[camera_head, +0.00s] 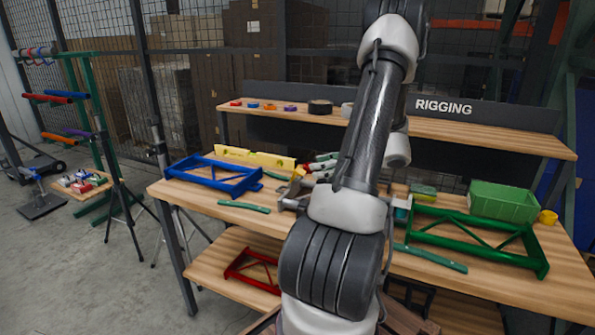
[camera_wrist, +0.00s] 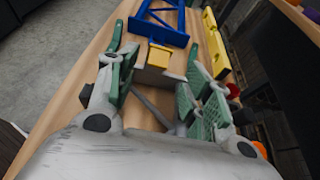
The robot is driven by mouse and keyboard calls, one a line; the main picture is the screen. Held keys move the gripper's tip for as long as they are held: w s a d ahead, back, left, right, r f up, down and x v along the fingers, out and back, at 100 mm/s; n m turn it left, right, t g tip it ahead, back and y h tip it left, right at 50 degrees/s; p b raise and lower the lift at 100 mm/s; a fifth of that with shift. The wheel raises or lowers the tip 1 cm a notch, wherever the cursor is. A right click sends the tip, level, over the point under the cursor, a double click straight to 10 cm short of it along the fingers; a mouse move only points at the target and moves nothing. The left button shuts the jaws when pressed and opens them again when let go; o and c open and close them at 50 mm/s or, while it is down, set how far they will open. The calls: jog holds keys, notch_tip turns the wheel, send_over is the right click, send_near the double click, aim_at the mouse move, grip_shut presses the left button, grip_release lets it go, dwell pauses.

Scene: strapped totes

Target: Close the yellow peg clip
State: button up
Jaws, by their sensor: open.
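The yellow peg clip (camera_wrist: 159,55) shows in the wrist view as a small yellow piece at the top of a brown block (camera_wrist: 153,76). It lies ahead of my gripper (camera_wrist: 162,66), between the two green-padded fingers in the picture. The fingers are spread wide and nothing is held between them. I cannot tell whether the pads touch the block. In the head view my arm hides most of my gripper and I cannot make out the clip clearly.
A blue frame (camera_head: 213,172) lies beyond the clip, with a yellow spirit level (camera_head: 254,157) beside it. A green frame (camera_head: 478,233) and a green bin (camera_head: 503,202) are on the right. A green bar (camera_head: 244,206) lies near the bench's front edge. A shelf (camera_head: 455,131) runs behind.

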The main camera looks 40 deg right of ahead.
aim_at(301, 171)
jog(key=x, duration=0.6)
jog(key=shift+w+a+f, duration=0.15)
jog(key=shift+w, duration=0.05)
jog(key=shift+c, duration=0.2)
jog(key=c, duration=0.9)
